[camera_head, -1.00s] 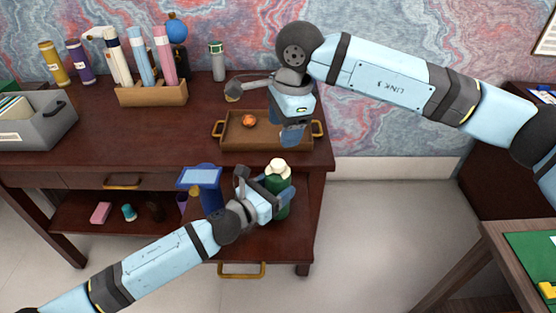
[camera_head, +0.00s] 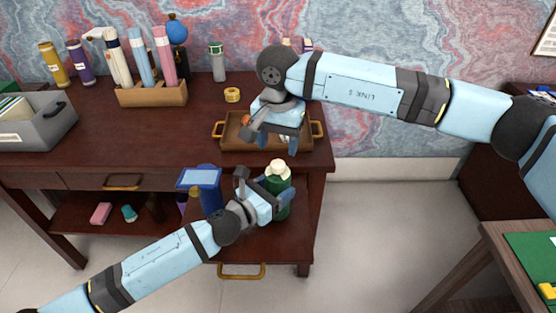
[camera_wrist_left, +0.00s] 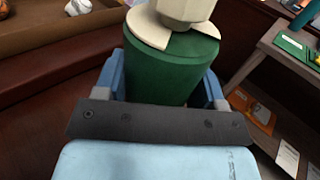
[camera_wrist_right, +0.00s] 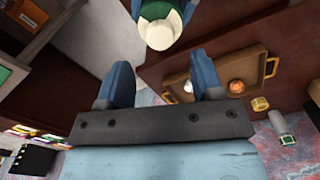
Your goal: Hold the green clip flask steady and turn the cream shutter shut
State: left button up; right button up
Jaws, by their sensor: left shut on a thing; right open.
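The green clip flask (camera_head: 279,186) stands upright over the small lower shelf in the head view. Its cream shutter (camera_head: 278,168) is on top. In the left wrist view, cream wedges of the shutter (camera_wrist_left: 148,28) cover part of the flask's (camera_wrist_left: 165,75) green top, with green showing between them. My left gripper (camera_head: 275,192) is shut around the flask's body, one finger on each side. My right gripper (camera_head: 279,141) is open and empty, above and behind the flask, over the tray's front. In the right wrist view, the shutter (camera_wrist_right: 160,33) lies beyond its open fingers (camera_wrist_right: 162,78), apart from them.
A brown tray (camera_head: 225,145) with gold handles lies on the desk behind the flask. A blue object (camera_head: 199,179) stands left of the flask, close to my left gripper. A yellow ring (camera_head: 232,95) and a grey-green bottle (camera_head: 217,62) stand behind the tray.

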aim_at(278, 163)
notch_tip(278, 163, down, 6)
jog(key=shift+r, duration=0.15)
jog(key=c, duration=0.9)
jog(key=shift+c, duration=0.2)
